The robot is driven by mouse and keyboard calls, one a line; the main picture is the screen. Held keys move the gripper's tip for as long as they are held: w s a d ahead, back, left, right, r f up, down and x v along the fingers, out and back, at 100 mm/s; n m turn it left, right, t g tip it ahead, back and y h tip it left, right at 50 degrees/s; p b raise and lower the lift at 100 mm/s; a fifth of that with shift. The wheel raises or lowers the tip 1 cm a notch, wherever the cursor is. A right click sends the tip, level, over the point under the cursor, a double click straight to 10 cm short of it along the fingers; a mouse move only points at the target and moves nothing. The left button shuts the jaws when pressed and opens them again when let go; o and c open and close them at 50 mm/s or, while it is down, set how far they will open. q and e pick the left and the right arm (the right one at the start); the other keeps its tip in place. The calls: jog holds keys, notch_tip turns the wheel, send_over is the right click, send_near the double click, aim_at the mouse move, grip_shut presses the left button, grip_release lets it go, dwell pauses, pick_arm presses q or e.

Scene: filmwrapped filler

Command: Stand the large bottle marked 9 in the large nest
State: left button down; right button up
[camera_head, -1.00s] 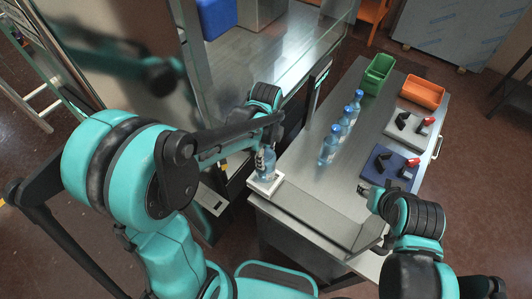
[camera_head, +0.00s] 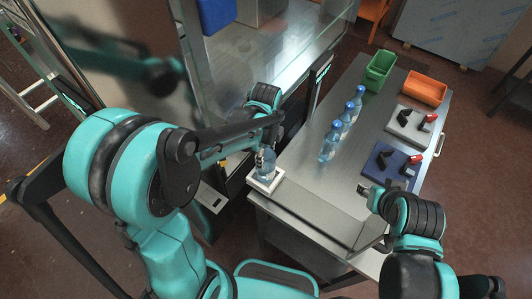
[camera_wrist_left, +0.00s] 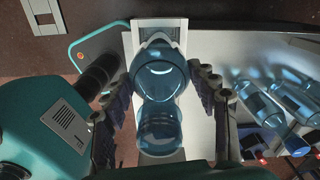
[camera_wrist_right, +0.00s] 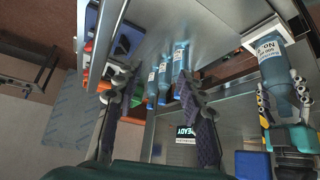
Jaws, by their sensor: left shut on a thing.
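A clear blue large bottle (camera_head: 267,170) is upright at the white square nest (camera_head: 277,186) on the table's left front corner. Its white label shows "NO" in the right wrist view (camera_wrist_right: 275,70); the full number is not readable. Its base meets the nest there, but I cannot tell whether it is fully seated. My left gripper (camera_head: 268,152) is shut around the bottle's upper part; the left wrist view shows fingers on both sides of the bottle (camera_wrist_left: 160,90). My right gripper (camera_head: 364,189) is empty, with its fingers apart, over the table's right front part.
Several blue-capped bottles (camera_head: 330,145) stand in a row mid-table. A green bin (camera_head: 380,68) and an orange bin (camera_head: 425,88) are at the back. A grey tray (camera_head: 402,122) and a blue tray (camera_head: 380,165) hold black and red parts on the right. The front metal strip is clear.

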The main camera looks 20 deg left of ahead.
pick_arm(q)
jog(key=shift+f+b, duration=0.6)
jog(key=shift+f, duration=0.15)
jog(key=shift+c, duration=2)
grip_release()
notch_tip(320, 180, up, 12)
jog(key=shift+r, duration=0.1)
